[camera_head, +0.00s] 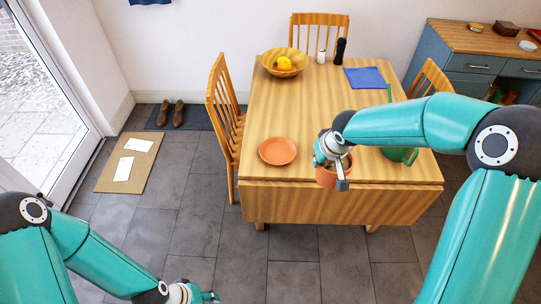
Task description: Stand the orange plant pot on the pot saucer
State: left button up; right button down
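The orange plant pot (326,178) is at the front edge of the wooden table, partly hidden by my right gripper (341,172). My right gripper comes down over the pot's rim, with a grey finger against its near side, and looks shut on it. The pot's base overlaps the table's front edge in the picture, so it seems held slightly above the top. The pot saucer (277,151), a flat orange disc, lies on the table to the left of the pot, apart from it and empty. My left gripper (208,296) is low over the floor, mostly cut off by the bottom edge.
The table (305,115) also holds a wooden bowl (284,62) with a yellow fruit, two shakers (340,50), a blue cloth (364,77) and a green container (400,155) beneath my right arm. Chairs (226,105) stand around it. The tabletop behind the saucer is clear.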

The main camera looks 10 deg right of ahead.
aim_at(278, 153)
jog(key=u, duration=0.15)
jog(key=k, duration=0.35)
jog(key=z, duration=0.45)
jog(key=i, duration=1.35)
jog(key=u, duration=0.35)
